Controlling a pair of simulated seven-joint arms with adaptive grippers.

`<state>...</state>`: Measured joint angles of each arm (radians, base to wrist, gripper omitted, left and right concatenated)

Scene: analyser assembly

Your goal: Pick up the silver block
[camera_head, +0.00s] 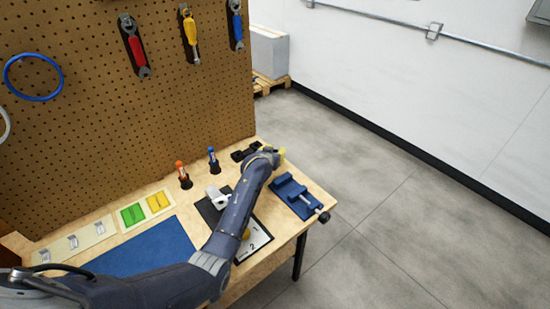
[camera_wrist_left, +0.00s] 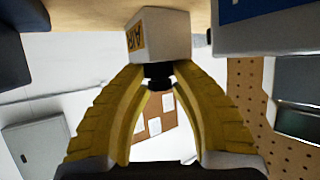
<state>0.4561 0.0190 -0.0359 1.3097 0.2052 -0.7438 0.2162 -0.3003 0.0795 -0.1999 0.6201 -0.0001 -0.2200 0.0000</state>
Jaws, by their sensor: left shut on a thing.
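My left gripper (camera_head: 278,154) is at the far right part of the bench, mostly hidden behind my own wrist in the head view. In the left wrist view its yellow fingers (camera_wrist_left: 160,75) are closed on a black stem under a pale silver block (camera_wrist_left: 160,35). The block has a yellow label with dark letters and lies at the fingertips, near the wooden surface at the top of that view. In the head view the held block is hidden. Whether it touches the bench, I cannot tell. My right gripper is not in view.
A blue vise (camera_head: 296,194) stands right of my forearm. A white part (camera_head: 217,197) lies on a dark mat.

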